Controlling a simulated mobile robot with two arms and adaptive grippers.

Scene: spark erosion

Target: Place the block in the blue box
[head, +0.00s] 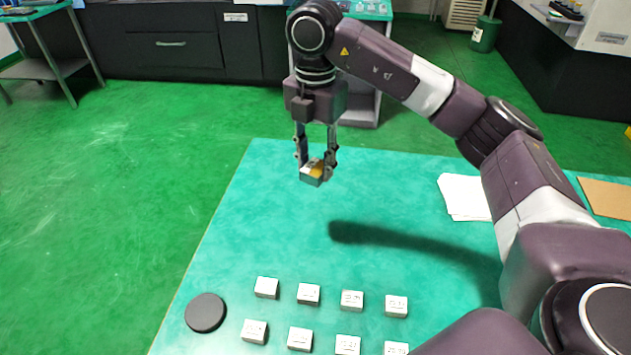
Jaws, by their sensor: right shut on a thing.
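My right gripper (315,163) is shut on a small block (311,175) with a grey side and a yellowish top. It holds the block in the air over the far left part of the green table (400,190). The gripper points down, with its fingers on either side of the block. No blue box shows in the head view. My left gripper is not in view.
Several small silver blocks (352,300) stand in two rows near the table's front. A black disc (205,312) lies left of them. White paper (464,197) and a brown sheet (606,198) lie at right. The table's middle is clear.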

